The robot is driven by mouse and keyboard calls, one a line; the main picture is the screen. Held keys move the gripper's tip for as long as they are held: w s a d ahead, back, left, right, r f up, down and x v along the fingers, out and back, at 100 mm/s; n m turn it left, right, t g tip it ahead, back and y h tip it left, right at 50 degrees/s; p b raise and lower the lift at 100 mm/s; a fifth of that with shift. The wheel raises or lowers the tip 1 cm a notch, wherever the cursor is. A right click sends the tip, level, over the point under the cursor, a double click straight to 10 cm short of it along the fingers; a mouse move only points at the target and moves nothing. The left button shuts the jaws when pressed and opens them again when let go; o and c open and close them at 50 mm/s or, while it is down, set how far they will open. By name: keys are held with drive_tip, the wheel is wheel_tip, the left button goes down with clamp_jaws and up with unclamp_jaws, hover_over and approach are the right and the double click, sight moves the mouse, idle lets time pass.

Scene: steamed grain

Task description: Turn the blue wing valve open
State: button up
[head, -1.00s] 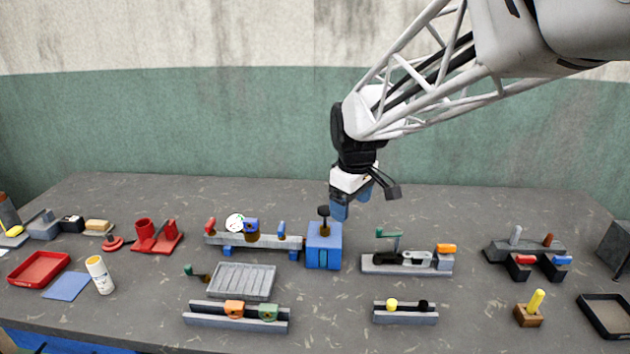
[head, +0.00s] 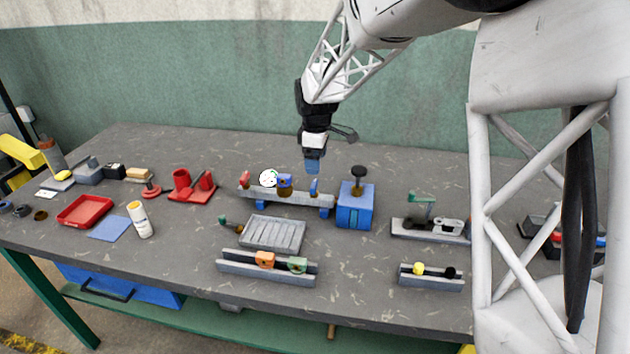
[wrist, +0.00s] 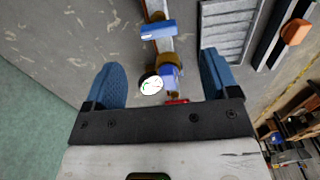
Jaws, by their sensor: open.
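A grey rail (head: 262,194) on blue feet carries a white round gauge (head: 268,178), a blue handle on a brass body (head: 285,184), a red handle (head: 245,179) and a separate upright blue handle (head: 314,187). The brass-bodied blue part looks like the wing valve. My gripper (head: 313,166) is open and empty, pointing down above the rail's right part. In the wrist view, the blue valve handle (wrist: 169,77) and gauge (wrist: 151,85) show between my spread blue fingers (wrist: 162,68), apart from them. The other blue handle (wrist: 158,30) shows farther up.
A blue box with a black knob (head: 355,205) stands right of the rail. A grey ribbed tray (head: 272,233) and a rail with orange and green parts (head: 268,269) lie in front. A red stand (head: 192,186) is to the left. My own arm covers part of the right side.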

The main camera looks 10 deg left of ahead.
sight(314, 184)
drive_tip(key=shift+w+a+f, duration=0.15)
drive_tip(key=shift+a+f, duration=0.05)
drive_tip(key=shift+a, duration=0.15)
drive_tip(key=shift+f, duration=0.1)
drive_tip(key=shift+f, duration=3.8)
drive_tip(key=c, duration=0.9)
